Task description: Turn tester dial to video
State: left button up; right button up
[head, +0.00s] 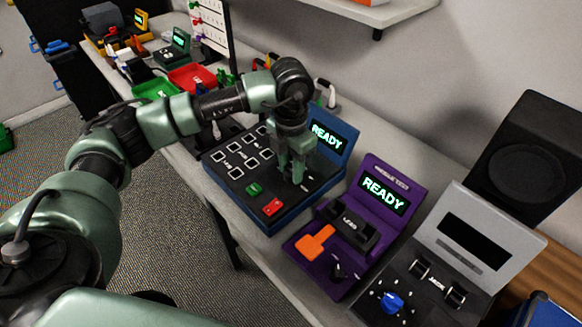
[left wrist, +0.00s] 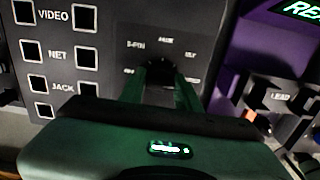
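The blue tester (head: 265,222) stands on the bench with a lit READY screen (head: 328,137). Its dark panel has rows of white-framed sockets, a green button (head: 254,189) and a red button (head: 272,207). My left gripper (head: 291,172) points down at the panel's right part. In the left wrist view, my gripper's fingers (left wrist: 160,82) stand apart, one on each side of the dark round dial (left wrist: 158,70). I cannot tell whether they press on it. Small labels ring the dial; its pointer is hidden. A VIDEO label (left wrist: 54,15) marks a socket row. My right gripper is not in view.
Red (head: 193,77) and green trays lie behind my arm. A black speaker (head: 525,165) is at the far right.

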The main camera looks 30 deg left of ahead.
aim_at(291, 168)
pick_arm(q)
jog(key=o, duration=0.3)
jog(key=shift+o, duration=0.2)
jog(key=shift+r, duration=0.15)
notch_tip(291, 168, up, 8)
jog(key=shift+f+b, duration=0.2)
jog(key=shift+b, duration=0.55)
